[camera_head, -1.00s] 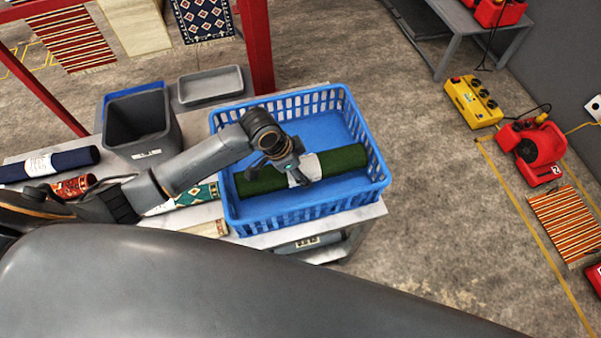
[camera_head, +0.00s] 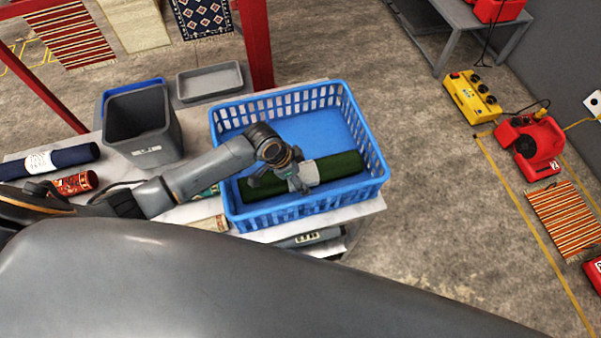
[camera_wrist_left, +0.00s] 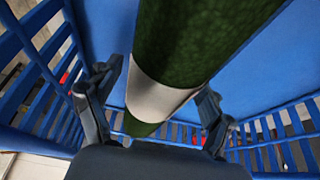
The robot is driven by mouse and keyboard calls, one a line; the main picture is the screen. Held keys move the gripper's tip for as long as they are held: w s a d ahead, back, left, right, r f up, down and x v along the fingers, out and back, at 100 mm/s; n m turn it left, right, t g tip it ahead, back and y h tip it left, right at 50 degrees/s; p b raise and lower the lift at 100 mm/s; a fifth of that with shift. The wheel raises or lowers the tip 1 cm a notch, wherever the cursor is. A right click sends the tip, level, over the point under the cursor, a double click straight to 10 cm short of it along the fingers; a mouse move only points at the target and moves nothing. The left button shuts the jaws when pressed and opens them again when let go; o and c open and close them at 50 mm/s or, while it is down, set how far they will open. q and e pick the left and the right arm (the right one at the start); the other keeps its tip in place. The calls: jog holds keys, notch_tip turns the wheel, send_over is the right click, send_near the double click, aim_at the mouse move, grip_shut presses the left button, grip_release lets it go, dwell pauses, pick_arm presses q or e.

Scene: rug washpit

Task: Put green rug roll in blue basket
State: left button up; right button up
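The green rug roll (camera_head: 338,167) with a pale band lies inside the blue basket (camera_head: 375,190), along its near side. My left gripper (camera_head: 299,181) is over the roll at its band. In the left wrist view the roll (camera_wrist_left: 190,40) runs between the two spread fingers of my left gripper (camera_wrist_left: 155,102), with gaps on both sides. The basket's slatted walls (camera_wrist_left: 270,128) surround them. The gripper hides part of the roll in the head view. My right gripper is not in view.
A grey bin (camera_head: 140,125) stands left of the basket and a grey tray (camera_head: 210,82) behind it. A navy roll (camera_head: 75,158), a red patterned roll (camera_head: 75,183) and a cream roll (camera_head: 209,224) lie on the table. The basket's far half is empty.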

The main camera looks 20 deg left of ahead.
pick_arm(q)
jog(key=v, duration=1.2)
dwell(0.5)
